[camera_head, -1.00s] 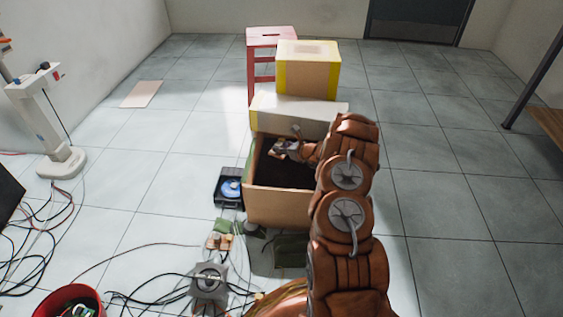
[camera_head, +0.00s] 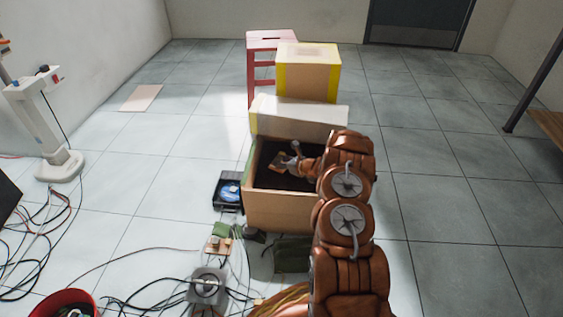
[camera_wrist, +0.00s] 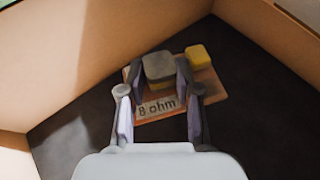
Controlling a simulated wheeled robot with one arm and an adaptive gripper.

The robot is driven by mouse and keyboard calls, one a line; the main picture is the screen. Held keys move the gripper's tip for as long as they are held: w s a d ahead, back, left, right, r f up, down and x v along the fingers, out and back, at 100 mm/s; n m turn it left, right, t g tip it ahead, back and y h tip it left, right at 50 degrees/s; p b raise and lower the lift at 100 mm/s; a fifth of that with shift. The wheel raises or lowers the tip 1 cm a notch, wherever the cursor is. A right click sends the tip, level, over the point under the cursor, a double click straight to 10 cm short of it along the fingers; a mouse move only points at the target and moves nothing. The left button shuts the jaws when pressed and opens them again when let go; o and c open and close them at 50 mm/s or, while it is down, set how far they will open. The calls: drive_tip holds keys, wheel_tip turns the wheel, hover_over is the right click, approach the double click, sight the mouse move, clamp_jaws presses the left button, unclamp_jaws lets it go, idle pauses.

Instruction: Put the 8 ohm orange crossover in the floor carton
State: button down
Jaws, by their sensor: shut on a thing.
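The orange crossover (camera_wrist: 212,88) shows in the wrist view as a flat orange board with a grey block, a yellow block and a label reading "8 ohm". My gripper (camera_wrist: 155,82) is shut on it, with a finger on each side of the grey block. In the head view my gripper (camera_head: 292,166) is inside the open floor carton (camera_head: 290,212), over its dark bottom. The crossover also shows small at the fingertips (camera_head: 276,167). I cannot tell whether the board touches the carton's bottom.
A closed carton with yellow tape (camera_head: 308,76) and a red stool (camera_head: 262,72) stand behind the floor carton. A black box with a blue disc (camera_head: 228,192) lies at its left. Cables and a grey device (camera_head: 207,286) lie in front.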

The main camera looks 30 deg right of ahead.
drive_tip(key=shift+f, duration=0.5)
drive_tip(key=c, duration=0.8)
unclamp_jaws()
drive_tip(key=shift+r, duration=0.1)
